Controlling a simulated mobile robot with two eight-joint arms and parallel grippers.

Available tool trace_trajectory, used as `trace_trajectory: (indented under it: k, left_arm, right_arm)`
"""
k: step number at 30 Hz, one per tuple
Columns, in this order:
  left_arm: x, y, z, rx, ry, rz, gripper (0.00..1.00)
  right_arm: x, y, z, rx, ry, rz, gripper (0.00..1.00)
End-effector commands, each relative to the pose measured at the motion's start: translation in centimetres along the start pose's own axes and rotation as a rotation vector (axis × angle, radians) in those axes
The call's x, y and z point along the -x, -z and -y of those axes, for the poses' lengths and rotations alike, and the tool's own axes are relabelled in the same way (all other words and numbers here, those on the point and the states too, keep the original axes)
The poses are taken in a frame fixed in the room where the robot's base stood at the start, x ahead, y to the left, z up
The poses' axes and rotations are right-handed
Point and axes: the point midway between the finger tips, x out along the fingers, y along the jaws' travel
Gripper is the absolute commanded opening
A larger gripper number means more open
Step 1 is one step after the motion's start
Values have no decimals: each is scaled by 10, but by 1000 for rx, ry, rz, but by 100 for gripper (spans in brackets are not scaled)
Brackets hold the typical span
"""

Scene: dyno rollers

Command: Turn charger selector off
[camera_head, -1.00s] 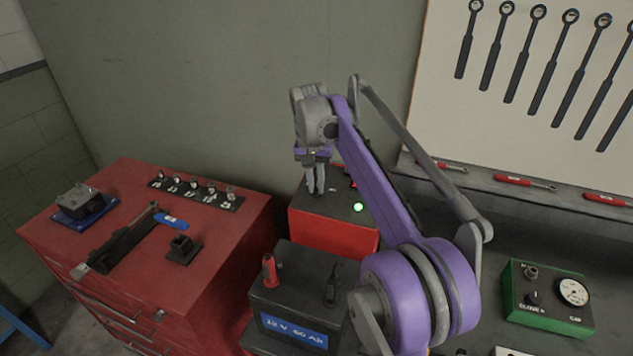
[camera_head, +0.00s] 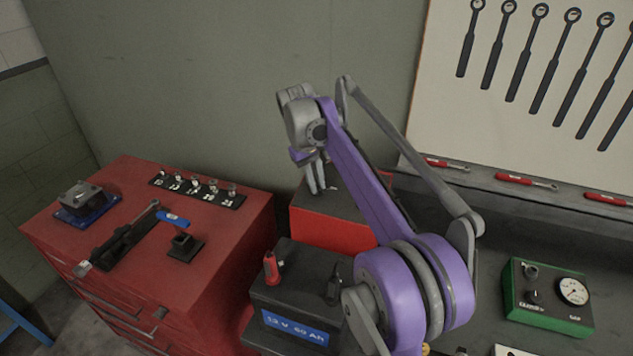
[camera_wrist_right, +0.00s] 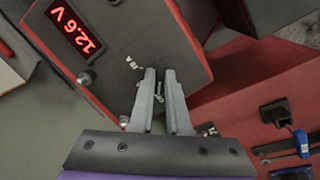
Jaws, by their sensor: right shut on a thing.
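The charger is a red box with a dark top (camera_head: 318,228), standing behind the battery. My left gripper is not in view.
A black battery (camera_head: 300,285) with red and black clamps stands in front of the charger. A red tool cabinet (camera_head: 215,255) at left carries small parts. A green gauge box (camera_head: 548,298) stands at right. Wrenches (camera_head: 508,45) hang behind.

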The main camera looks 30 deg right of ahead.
Motion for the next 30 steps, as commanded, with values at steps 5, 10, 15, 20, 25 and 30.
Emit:
trace_trajectory:
  k: [5,10,15,20,25,30]
  left_arm:
    - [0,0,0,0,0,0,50]
    - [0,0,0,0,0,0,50]
    - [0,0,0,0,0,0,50]
    - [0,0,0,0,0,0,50]
    - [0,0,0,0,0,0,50]
    - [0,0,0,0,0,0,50]
  right_arm:
    - [0,1,0,21,-5,-2,0]
    - [0,1,0,24,-5,-2,0]
    - [0,0,0,24,-5,-2,0]
    - [0,0,0,23,-5,-2,38]
    - [0,0,0,23,-4,-1,45]
    - [1,0,0,23,-4,-1,45]
